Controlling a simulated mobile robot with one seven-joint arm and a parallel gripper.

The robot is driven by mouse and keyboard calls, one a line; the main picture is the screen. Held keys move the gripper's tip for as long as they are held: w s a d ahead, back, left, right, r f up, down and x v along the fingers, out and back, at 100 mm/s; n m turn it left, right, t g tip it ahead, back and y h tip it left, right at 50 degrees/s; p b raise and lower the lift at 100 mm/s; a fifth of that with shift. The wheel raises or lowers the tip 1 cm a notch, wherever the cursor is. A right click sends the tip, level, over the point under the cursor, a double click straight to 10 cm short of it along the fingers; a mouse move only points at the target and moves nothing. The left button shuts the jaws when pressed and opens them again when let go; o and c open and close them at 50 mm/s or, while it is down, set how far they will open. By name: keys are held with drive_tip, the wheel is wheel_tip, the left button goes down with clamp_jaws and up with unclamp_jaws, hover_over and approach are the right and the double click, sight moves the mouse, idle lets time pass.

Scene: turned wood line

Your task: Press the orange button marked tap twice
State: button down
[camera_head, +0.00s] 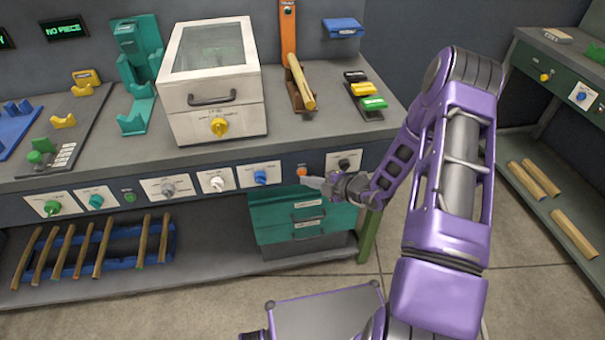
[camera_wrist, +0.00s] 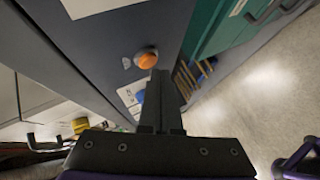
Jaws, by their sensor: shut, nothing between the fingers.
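The orange button (camera_head: 302,171) sits on the dark front panel of the workbench, between a blue knob and a dark knob. In the wrist view the orange button (camera_wrist: 147,59) is just beyond my fingertips, near the top middle. Its label is too small to read. My gripper (camera_head: 318,183) is shut and empty, close to the button and a little right of and below it in the head view.
A blue knob (camera_head: 261,177) is left of the button and a dark knob (camera_head: 344,164) is right of it. Teal drawers (camera_head: 300,211) stand below the panel. A white box with a window (camera_head: 212,110) is on the bench top. Open floor lies at the front.

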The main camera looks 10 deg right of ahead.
drive_tip(key=shift+w, duration=0.5)
idle(0.8)
drive_tip(key=shift+s, duration=0.75)
drive_tip(key=shift+s+p, duration=0.85)
drive_tip(key=shift+s, duration=1.7)
